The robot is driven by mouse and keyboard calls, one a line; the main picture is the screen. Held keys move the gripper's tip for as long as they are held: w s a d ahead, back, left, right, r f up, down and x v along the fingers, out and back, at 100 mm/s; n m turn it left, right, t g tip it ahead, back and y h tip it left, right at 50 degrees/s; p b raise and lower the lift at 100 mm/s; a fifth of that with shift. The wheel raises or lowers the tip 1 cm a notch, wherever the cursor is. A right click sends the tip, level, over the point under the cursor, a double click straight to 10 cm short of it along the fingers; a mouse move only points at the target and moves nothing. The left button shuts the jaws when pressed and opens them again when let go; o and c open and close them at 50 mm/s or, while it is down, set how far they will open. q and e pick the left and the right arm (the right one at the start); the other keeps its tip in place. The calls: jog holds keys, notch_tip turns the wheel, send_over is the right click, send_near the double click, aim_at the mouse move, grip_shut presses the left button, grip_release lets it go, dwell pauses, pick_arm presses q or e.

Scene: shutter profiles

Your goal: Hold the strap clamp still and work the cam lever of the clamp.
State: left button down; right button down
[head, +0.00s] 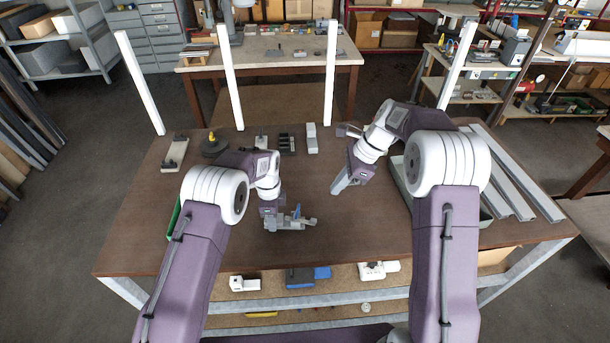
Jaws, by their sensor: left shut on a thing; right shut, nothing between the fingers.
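The strap clamp (296,223) is a small grey piece with a blue part, seemingly its cam lever (297,211), standing up from it. It is at the front middle of the brown workbench. My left gripper (272,219) is shut on the clamp's left part and partly hides it. Whether the clamp touches the bench is too small to tell. My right gripper (338,187) is shut and empty, behind and to the right of the clamp, pointing down toward the bench and apart from the clamp.
The brown workbench (320,235) is clear around the clamp. Along its back are a grey-white block (312,138), a dark rack (287,144), a dark round item (214,146) and a long pale piece (175,154). Long grey profiles (510,180) lie at the right, beside a green tray (400,178) partly behind my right arm.

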aim_at(299, 206)
jog(key=a+f, duration=0.2)
jog(key=f, duration=0.1)
jog(key=a+f, duration=0.5)
jog(key=shift+w+a+f, duration=0.1)
jog(key=shift+w+f, duration=0.2)
jog(key=shift+w, duration=0.05)
jog(key=shift+a+r, duration=0.15)
jog(key=shift+a, duration=0.3)
jog(key=shift+a, duration=0.1)
jog(key=shift+w+a+r, duration=0.1)
jog(key=shift+a+r, duration=0.05)
jog(key=shift+a, duration=0.3)
jog(key=shift+w+a+r, duration=0.1)
jog(key=shift+a, duration=0.35)
pick_arm(q)
jog(key=shift+s+d, duration=0.1)
pick_arm(e)
jog(key=shift+s+a+r, duration=0.1)
jog(key=shift+s+a, duration=0.05)
jog(key=shift+a, duration=0.15)
